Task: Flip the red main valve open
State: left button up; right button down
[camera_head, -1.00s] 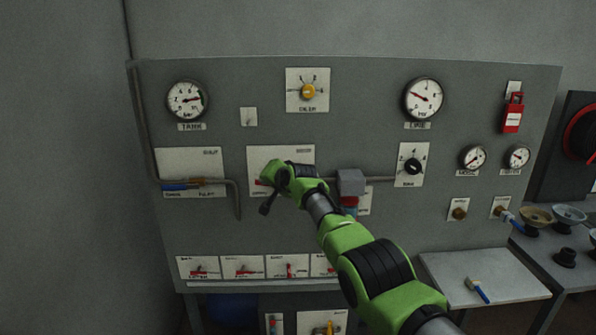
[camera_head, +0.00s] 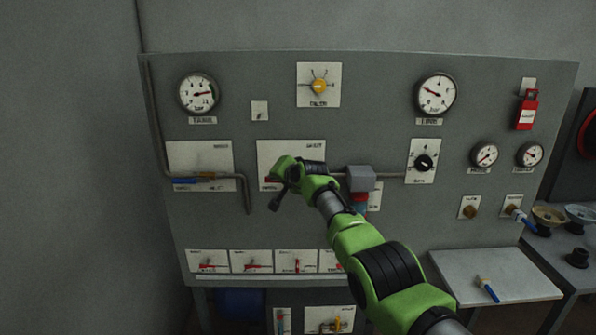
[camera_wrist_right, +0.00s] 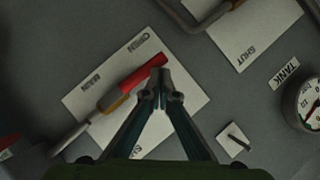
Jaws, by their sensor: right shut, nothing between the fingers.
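The red main valve handle (camera_wrist_right: 143,73) sits on a white plate (camera_wrist_right: 188,98) marked MAIN, OPEN and SHUT. In the right wrist view it lies roughly in line with its pipe, beside the word OPEN. My right gripper (camera_wrist_right: 160,76) is shut and empty, its tips at the free end of the handle; I cannot tell whether they touch it. In the head view a sliver of the red handle (camera_head: 271,180) shows left of my green wrist, which hides the rest of the valve and most of the gripper. My left gripper is not in view.
A blue-handled valve (camera_head: 186,181) is on the left plate. A grey box (camera_head: 360,178) sits on the pipe right of my wrist. Small red levers (camera_head: 252,266) line the panel bottom. A shelf (camera_head: 480,268) holds a brush (camera_head: 487,289).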

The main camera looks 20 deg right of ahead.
jog(key=v, duration=1.1)
jog(key=shift+s, duration=0.4)
dwell(0.3)
